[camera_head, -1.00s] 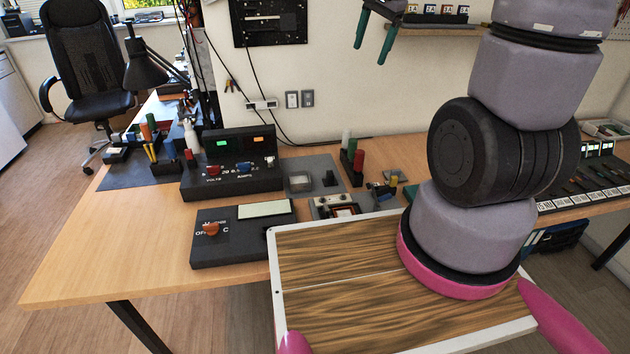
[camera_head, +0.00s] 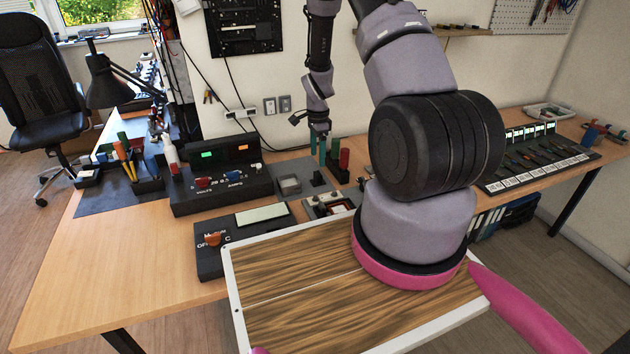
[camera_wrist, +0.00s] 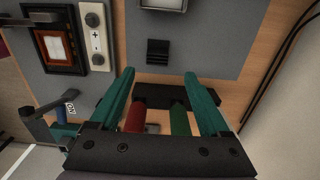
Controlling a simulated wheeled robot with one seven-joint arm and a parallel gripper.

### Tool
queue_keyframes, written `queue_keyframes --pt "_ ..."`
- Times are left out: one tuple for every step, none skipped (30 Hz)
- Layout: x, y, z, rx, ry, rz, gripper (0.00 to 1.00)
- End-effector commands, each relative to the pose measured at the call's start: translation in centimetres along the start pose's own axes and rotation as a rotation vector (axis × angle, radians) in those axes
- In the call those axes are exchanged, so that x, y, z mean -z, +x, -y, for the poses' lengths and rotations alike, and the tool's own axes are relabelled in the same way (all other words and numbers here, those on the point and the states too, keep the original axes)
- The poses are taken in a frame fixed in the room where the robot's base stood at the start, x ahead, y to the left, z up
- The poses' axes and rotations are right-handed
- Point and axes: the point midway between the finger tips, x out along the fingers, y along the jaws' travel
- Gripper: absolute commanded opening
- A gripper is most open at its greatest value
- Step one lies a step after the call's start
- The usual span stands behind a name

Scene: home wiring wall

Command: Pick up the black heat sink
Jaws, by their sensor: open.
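The black heat sink (camera_wrist: 157,52), a small finned block, lies on the grey mat at the upper middle of the wrist view. In the head view it is a small dark block (camera_head: 318,179) on the mat below my gripper. My gripper (camera_wrist: 159,74) has its two teal fingers apart, with nothing held between them. In the wrist view the heat sink shows just beyond the fingertips. In the head view my gripper (camera_head: 318,155) points down above the mat, apart from the heat sink.
A black rack with red (camera_wrist: 136,117) and green (camera_wrist: 179,119) cylinders shows between my fingers in the wrist view. A square meter (camera_head: 289,185) stands left of the heat sink. A framed copper-coloured part (camera_wrist: 55,48) lies nearby. A power supply (camera_head: 220,182) stands further left.

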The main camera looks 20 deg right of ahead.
Motion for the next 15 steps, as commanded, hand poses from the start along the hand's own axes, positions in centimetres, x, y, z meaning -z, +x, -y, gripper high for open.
queue_keyframes --pt "0.0 1.0 -0.1 -0.003 0.0 0.001 0.8" --pt "0.0 1.4 -0.1 -0.004 0.0 0.001 0.8" --pt "0.1 1.9 -0.1 -0.002 -0.001 0.0 0.8" --pt "0.1 2.2 -0.1 -0.002 0.0 0.0 0.8" --pt "0.1 2.5 -0.1 -0.002 0.0 0.0 0.8" --pt "0.1 2.8 -0.1 -0.002 0.0 0.0 0.8" --pt "0.0 2.9 -0.1 -0.001 0.0 0.0 0.8" --pt "0.0 3.1 -0.1 -0.001 0.0 0.0 0.8" --pt "0.0 3.4 -0.1 0.0 -0.001 0.0 0.8" --pt "0.0 3.7 -0.1 -0.001 -0.002 0.0 0.8" --pt "0.0 4.1 -0.2 -0.002 -0.003 0.001 0.8" --pt "-0.1 4.7 -0.4 -0.003 -0.002 0.001 0.8" --pt "-0.1 5.2 -0.4 -0.003 -0.002 0.001 0.8" --pt "-0.1 5.7 -0.5 -0.003 -0.002 0.001 0.8" --pt "-0.2 6.3 -0.6 -0.004 -0.001 0.001 0.8"
